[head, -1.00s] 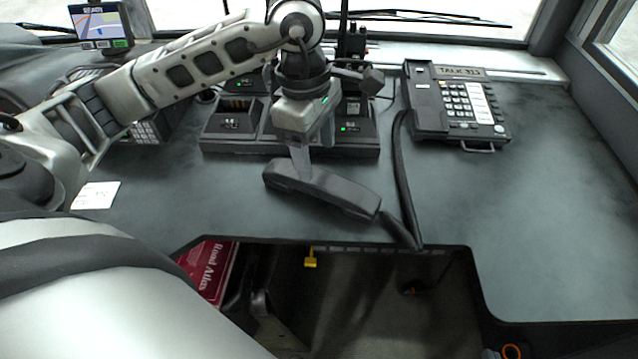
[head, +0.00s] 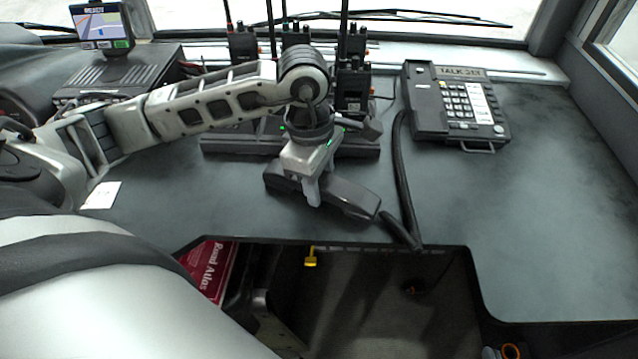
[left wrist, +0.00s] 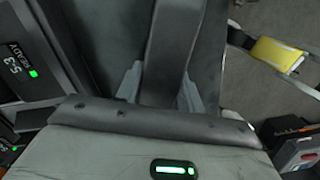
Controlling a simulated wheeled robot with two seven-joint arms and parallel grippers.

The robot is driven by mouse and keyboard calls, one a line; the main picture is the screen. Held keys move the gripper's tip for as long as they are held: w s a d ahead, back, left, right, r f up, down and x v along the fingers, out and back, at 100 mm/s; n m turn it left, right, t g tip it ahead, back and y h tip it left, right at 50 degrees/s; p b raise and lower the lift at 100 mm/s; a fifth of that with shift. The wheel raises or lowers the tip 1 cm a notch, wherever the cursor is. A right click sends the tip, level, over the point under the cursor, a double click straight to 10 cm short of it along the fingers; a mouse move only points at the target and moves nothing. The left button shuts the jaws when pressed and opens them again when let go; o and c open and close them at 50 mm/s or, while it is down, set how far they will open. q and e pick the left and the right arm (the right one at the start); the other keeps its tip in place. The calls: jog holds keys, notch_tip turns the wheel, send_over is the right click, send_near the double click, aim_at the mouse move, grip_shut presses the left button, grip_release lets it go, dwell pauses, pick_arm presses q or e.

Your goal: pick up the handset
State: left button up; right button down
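The black handset (head: 350,197) lies on the dark dashboard, slanting down to the right, with its thick black cord at the right end. It also shows in the left wrist view (left wrist: 171,45), running between my fingers. My left gripper (head: 306,190) is down over the handset's middle, with one finger on its near side. In the left wrist view my left gripper (left wrist: 163,90) has a finger on each side of the handset and looks open around it. Whether the fingers touch it is hard to tell. My right gripper is not in view.
The phone base (head: 455,105) with its keypad stands at the right, joined by the cord (head: 402,180). Radios (head: 352,85) stand in a charger (head: 232,140) behind my gripper. An open recess with a red road atlas (head: 212,268) lies below the dashboard edge. The right dashboard is clear.

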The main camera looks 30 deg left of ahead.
pick_arm(q)
jog(key=shift+c, duration=0.9)
